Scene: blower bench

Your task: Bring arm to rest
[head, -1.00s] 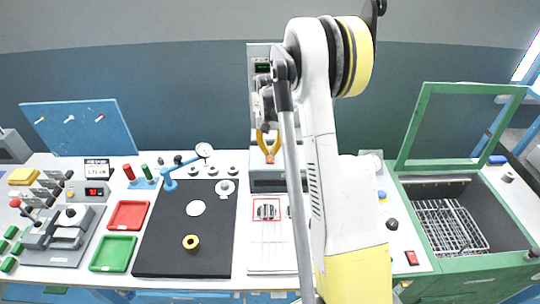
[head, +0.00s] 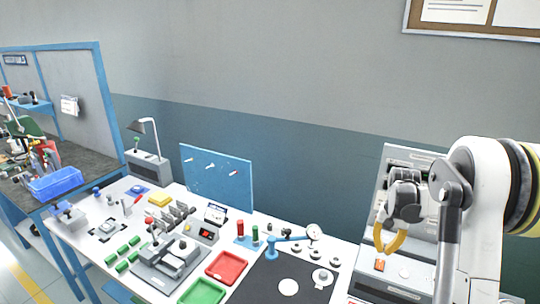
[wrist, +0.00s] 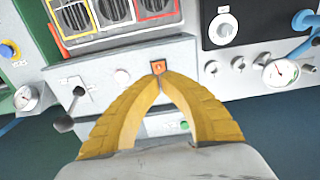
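My gripper (head: 384,252) has two yellow curved fingers and is at the right of the head view, in front of the grey blower bench unit (head: 372,287). In the wrist view my gripper (wrist: 160,76) has its fingertips together with nothing seen between them. An orange switch (wrist: 158,67) on the unit's panel shows just beyond the tips; it also shows below the gripper in the head view (head: 380,265). I cannot tell whether the tips touch it. My arm is raised and bent at the right edge.
A black mat (head: 262,284), a red tray (head: 227,267), a green tray (head: 203,292) and a dial gauge (head: 312,232) lie left of the gripper. A blue pegboard (head: 217,179) stands behind. A blue bin (head: 55,184) sits on the far left bench. Open air lies above the bench.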

